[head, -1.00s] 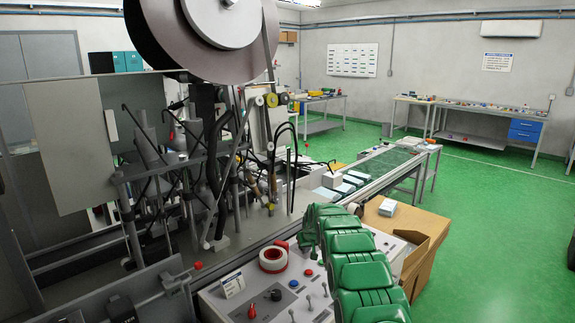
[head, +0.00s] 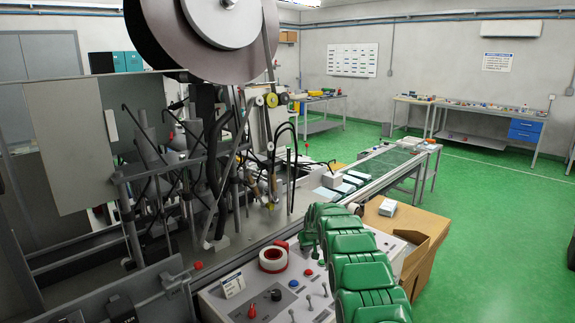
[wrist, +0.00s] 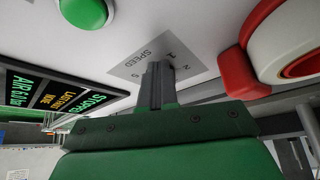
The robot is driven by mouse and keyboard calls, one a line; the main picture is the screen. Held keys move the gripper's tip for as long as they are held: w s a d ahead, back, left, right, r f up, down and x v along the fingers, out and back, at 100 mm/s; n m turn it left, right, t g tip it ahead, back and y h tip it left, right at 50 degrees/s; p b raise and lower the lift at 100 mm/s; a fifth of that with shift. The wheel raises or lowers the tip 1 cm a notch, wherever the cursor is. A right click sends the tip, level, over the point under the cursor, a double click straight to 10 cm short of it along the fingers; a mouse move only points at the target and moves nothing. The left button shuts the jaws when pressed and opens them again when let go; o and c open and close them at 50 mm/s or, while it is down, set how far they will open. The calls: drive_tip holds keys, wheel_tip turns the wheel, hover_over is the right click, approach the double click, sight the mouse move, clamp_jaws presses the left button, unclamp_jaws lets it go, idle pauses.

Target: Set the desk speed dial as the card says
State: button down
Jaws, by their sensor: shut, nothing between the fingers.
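In the wrist view the speed plate (wrist: 132,66) lies on the pale desk panel, with printed SPEED and numbers, of which 1, 2 and 5 show. My gripper (wrist: 156,68) is shut and empty, its fingertips over the middle of the plate. The fingers hide the dial's knob, so its setting and any contact cannot be told.
Near the plate are a green button (wrist: 86,12), a lit display (wrist: 58,98) reading STOPPED, and a red-and-white tape roll (wrist: 285,45), also in the head view (head: 273,260). A black knob (head: 276,295), a red button (head: 308,272) and small levers share the desk.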

drive_tip(key=shift+w+d, duration=0.15)
drive_tip(key=shift+d, duration=0.3)
drive_tip(key=shift+s, duration=0.2)
drive_tip(key=shift+s+d, duration=0.1)
drive_tip(key=shift+s, duration=0.1)
wheel_tip(320, 180, up, 6)
idle(0.7)
